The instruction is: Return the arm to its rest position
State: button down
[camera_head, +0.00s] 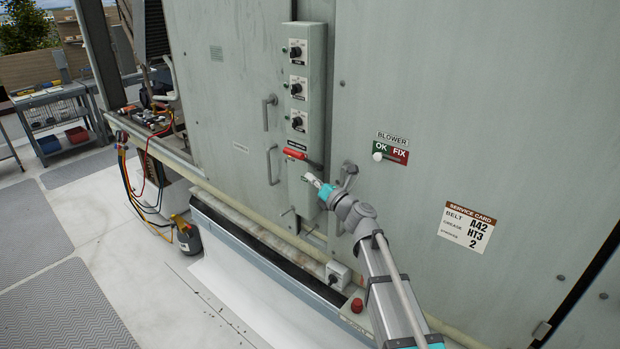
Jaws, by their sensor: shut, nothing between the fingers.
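My arm (385,283) reaches up from the bottom right toward the pale green cooler cabinet (410,60). My gripper (311,180) is at its end, small in the picture, shut and empty. It is just below a red lever handle (294,154) at the foot of the switch panel (307,60). I cannot tell whether the gripper touches the panel. The lower part of the panel is partly behind the gripper and wrist.
Door handles (272,165) stick out left of the panel. A red button (357,305) and a rotary switch (338,275) sit low near my arm. Floor between mats (100,285) and cabinet is mostly clear.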

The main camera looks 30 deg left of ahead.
dwell(0.4)
jog(key=s+d+f+n+g+h+b, duration=0.1)
jog(key=s+d+f+n+g+h, duration=0.15)
jog(key=d+f+n, duration=0.55)
jog(key=s+d+f+n+g+h, duration=0.1)
jog(key=d+f+n+h, duration=0.4)
jog(key=d, duration=0.5)
jog(key=s+d+f+n+g+h+b, duration=0.1)
jog(key=s+d+f+n+h, duration=0.1)
jog(key=d+f+n, duration=0.5)
jog(key=s+d+f+n+g+h, duration=0.1)
jog(key=s+d+n+h, duration=0.2)
jog(key=d, duration=0.6)
jog(key=s+d+f+n+h, duration=0.2)
jog(key=s+d+n+h, duration=0.1)
jog(key=d, duration=0.7)
jog(key=s+d+f+n+g+h+b, duration=0.1)
jog(key=s+d+f+n+h, duration=0.1)
jog(key=d, duration=0.7)
jog(key=shift+s+d+f+n+g+h, duration=0.3)
jog(key=shift+s+n+h, duration=0.35)
jog(key=shift+s, duration=0.5)
jog(key=shift+r, duration=0.1)
